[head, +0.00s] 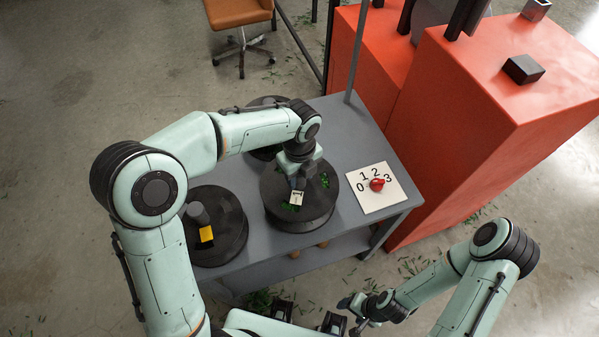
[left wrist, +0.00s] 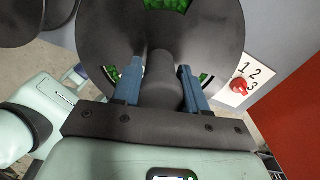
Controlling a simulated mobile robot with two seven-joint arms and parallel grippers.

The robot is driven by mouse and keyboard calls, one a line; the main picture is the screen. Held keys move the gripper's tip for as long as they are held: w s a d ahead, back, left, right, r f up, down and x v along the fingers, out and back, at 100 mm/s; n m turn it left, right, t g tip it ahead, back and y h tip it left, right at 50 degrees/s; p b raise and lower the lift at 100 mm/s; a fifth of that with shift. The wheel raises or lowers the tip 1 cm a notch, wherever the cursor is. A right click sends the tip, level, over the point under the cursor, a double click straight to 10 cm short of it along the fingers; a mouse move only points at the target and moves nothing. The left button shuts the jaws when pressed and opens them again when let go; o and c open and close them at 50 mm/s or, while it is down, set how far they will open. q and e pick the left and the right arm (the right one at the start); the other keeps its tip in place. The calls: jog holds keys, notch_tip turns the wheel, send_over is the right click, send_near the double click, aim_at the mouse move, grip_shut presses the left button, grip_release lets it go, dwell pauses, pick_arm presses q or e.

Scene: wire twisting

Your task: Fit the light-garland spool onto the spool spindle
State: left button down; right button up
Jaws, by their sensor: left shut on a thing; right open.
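The spool's flange (left wrist: 215,35) fills the upper part of that view. I cannot tell whether the spool rests on something or hangs. No bare spindle can be made out. My right gripper (head: 352,312) is open and empty, low in front of the table.
More dark discs (head: 265,102) are behind my left arm. A white dial plate with a red knob (head: 372,196) is at right. Orange cabinets (head: 470,130) stand beyond the grey table (head: 355,135).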

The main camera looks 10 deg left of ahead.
pick_arm(q)
jog(key=shift+f+b, duration=0.4)
jog(key=shift+f, duration=0.5)
pick_arm(e)
jog(key=shift+s+f, duration=0.25)
jog(key=shift+f, duration=0.25)
pick_arm(q)
jog(key=c, duration=0.5)
grip_release()
jog(key=shift+f, duration=0.1)
notch_tip(320, 180, up, 14)
jog(key=shift+f+p, duration=0.2)
jog(key=shift+p, duration=0.8)
pick_arm(e)
jog(key=shift+w+r, duration=0.4)
jog(key=shift+r, duration=0.25)
jog(key=shift+w+r, duration=0.35)
jog(key=shift+r, duration=0.25)
